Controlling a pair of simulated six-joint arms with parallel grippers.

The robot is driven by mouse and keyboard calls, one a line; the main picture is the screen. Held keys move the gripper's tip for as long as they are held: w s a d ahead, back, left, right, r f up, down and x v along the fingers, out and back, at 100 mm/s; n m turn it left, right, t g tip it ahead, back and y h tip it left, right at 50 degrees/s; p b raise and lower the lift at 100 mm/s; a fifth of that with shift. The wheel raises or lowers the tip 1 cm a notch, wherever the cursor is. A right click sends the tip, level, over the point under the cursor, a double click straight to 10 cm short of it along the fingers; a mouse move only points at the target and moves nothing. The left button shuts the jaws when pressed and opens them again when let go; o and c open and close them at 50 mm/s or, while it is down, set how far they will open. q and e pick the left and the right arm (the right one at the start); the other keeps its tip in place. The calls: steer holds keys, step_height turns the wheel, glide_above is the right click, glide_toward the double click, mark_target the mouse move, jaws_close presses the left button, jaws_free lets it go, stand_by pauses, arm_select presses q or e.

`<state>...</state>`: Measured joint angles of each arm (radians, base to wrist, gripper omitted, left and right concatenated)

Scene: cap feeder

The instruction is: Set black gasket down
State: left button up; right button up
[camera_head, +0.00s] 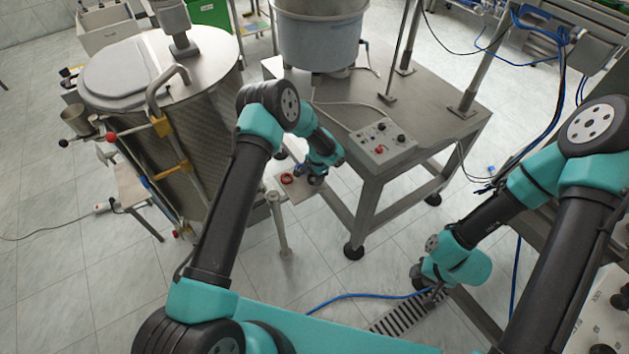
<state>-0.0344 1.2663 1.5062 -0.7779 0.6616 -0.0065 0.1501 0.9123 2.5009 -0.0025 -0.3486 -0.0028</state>
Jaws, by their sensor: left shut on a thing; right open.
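My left gripper (314,178) is low over a small metal plate (296,191) on a post beside the steel table. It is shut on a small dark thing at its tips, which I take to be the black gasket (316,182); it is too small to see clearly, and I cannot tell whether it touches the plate. A red ring (287,178) lies on the plate just left of the gripper. My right gripper (424,284) is open at lower right, away from the plate; its fingers are small and partly hidden.
A large steel tank (205,130) stands left of the plate. The steel table (430,110) to the right carries a bowl feeder (320,40) and a control box (380,142). A blue hose (350,297) and a floor grate (405,315) lie on the tiled floor.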

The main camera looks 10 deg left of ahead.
arm_select(q)
steer(key=shift+w, duration=0.25)
steer(key=shift+f, duration=1.8)
steer(key=shift+f, duration=0.1)
steer(key=o, duration=0.9)
steer(key=r, duration=0.4)
steer(key=w+r, duration=0.1)
steer(key=r, duration=0.3)
steer(key=d+r, duration=0.1)
steer(key=r, duration=0.3)
steer(key=shift+w, duration=0.15)
